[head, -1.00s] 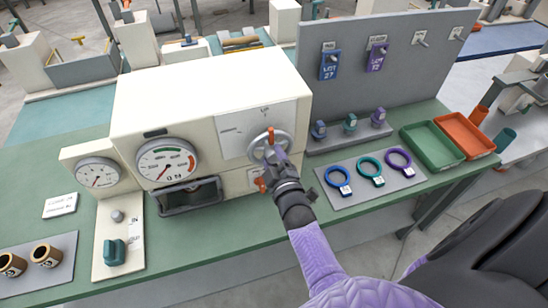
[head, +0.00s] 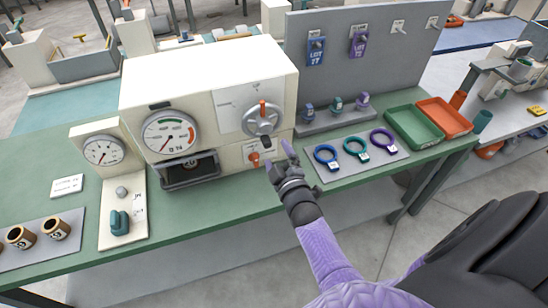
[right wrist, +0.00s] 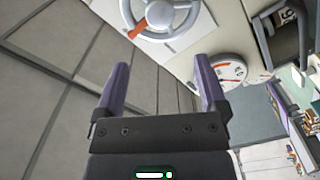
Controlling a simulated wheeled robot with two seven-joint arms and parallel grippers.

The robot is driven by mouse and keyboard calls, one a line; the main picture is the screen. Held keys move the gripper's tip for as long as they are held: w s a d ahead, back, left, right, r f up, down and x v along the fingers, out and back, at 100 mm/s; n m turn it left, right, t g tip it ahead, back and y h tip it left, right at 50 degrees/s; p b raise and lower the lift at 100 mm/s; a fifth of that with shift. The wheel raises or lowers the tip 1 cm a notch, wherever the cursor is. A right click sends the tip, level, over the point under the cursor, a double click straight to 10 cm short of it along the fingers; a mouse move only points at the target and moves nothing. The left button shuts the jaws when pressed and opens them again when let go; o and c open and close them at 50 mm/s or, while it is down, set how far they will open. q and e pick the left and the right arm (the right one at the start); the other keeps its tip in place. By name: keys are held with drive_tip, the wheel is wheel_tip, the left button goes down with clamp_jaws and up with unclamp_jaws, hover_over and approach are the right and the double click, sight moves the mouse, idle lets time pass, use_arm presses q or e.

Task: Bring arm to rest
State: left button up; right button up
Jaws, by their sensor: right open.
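My right arm (head: 322,245) reaches in from the lower right in the head view. Its gripper (head: 279,157) is open and empty, in front of the cream winder machine (head: 205,85), just below the handwheel (head: 262,120). In the right wrist view the two purple fingers (right wrist: 160,85) stand apart with nothing between them. The handwheel with its orange spoke or handle (right wrist: 140,27) shows beyond the fingertips at the top, apart from them. My left gripper is not in view.
The green bench (head: 85,255) holds a sheet with blue, teal and purple rings (head: 355,147), a green tray (head: 413,135) and an orange tray (head: 445,125) at right. Dark cups (head: 55,228) sit at left. A grey panel (head: 400,50) stands behind. Floor in front is open.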

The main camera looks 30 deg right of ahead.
drive_tip(key=s+a+f+m+g+y+b, duration=0.1)
drive_tip(key=s+a+f+g+b, duration=0.25)
drive_tip(key=f, duration=0.75)
drive_tip(key=s+a+f+m+g+y+b, duration=0.15)
drive_tip(key=s+f+b, duration=0.4)
drive_tip(key=f, duration=0.55)
drive_tip(key=s+a+f+m+g+y+b, duration=0.1)
drive_tip(key=s+f+g+b, duration=0.4)
drive_tip(key=f, duration=0.6)
use_arm(q)
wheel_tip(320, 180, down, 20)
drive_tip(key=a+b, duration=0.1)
drive_tip(key=b, duration=0.4)
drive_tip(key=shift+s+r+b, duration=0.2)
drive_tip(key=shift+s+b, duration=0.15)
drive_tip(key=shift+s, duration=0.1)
use_arm(e)
drive_tip(key=s+f+g, duration=0.2)
drive_tip(key=s+f, duration=0.3)
drive_tip(key=s, duration=0.3)
drive_tip(key=s+a+f+m+g, duration=0.1)
drive_tip(key=s+f+g, duration=0.1)
drive_tip(key=s+f, duration=0.3)
drive_tip(key=s+f+m+g, duration=0.1)
drive_tip(key=s+f+g, duration=0.2)
drive_tip(key=s, duration=0.9)
wheel_tip(320, 180, down, 2)
drive_tip(key=shift+a, duration=0.4)
